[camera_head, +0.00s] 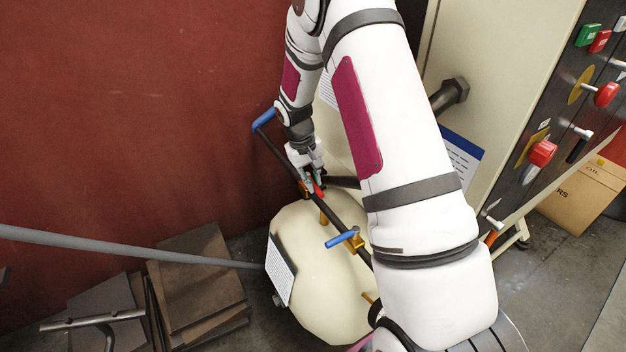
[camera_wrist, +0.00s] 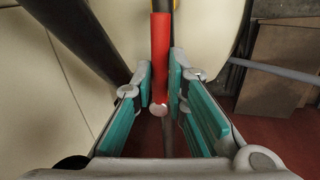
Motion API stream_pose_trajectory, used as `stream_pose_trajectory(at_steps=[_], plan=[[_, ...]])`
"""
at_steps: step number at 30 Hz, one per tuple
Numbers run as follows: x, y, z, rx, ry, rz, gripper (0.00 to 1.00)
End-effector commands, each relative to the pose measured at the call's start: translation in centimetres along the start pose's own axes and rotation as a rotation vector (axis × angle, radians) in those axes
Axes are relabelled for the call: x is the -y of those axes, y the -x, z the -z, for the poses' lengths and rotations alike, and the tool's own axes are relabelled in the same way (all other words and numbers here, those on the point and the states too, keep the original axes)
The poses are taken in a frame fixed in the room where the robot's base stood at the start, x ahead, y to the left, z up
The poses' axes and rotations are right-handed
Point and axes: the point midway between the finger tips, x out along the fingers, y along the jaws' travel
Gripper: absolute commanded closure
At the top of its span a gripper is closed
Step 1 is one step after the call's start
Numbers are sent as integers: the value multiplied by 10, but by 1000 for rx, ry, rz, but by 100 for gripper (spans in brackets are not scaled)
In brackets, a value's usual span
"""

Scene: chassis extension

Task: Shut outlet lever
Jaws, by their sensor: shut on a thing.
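A red lever (camera_head: 318,191) sits on the dark pipe (camera_head: 338,218) above the cream tank (camera_head: 325,280). In the wrist view the red lever (camera_wrist: 160,55) runs between the fingers, its rounded end towards the palm. My gripper (camera_head: 313,181) is at the lever, with its teal finger pads (camera_wrist: 160,85) closed in on both sides of it. My gripper hides part of the lever and its valve in the head view. Which lever is the outlet lever is not labelled in view.
A blue lever (camera_head: 342,239) stands out from the same pipe nearer the front. A blue handle (camera_head: 264,120) is at the far left. A grey pole (camera_head: 130,247) crosses left of the tank. A red wall (camera_head: 130,100) stands behind and a control panel (camera_head: 570,100) at right.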

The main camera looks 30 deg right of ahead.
Motion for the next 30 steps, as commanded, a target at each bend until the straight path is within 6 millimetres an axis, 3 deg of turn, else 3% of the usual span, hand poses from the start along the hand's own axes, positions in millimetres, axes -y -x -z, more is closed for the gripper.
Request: stream_pose_trajectory(at_steps=[30], plan=[[33,6,22,176,-888,0,100]])
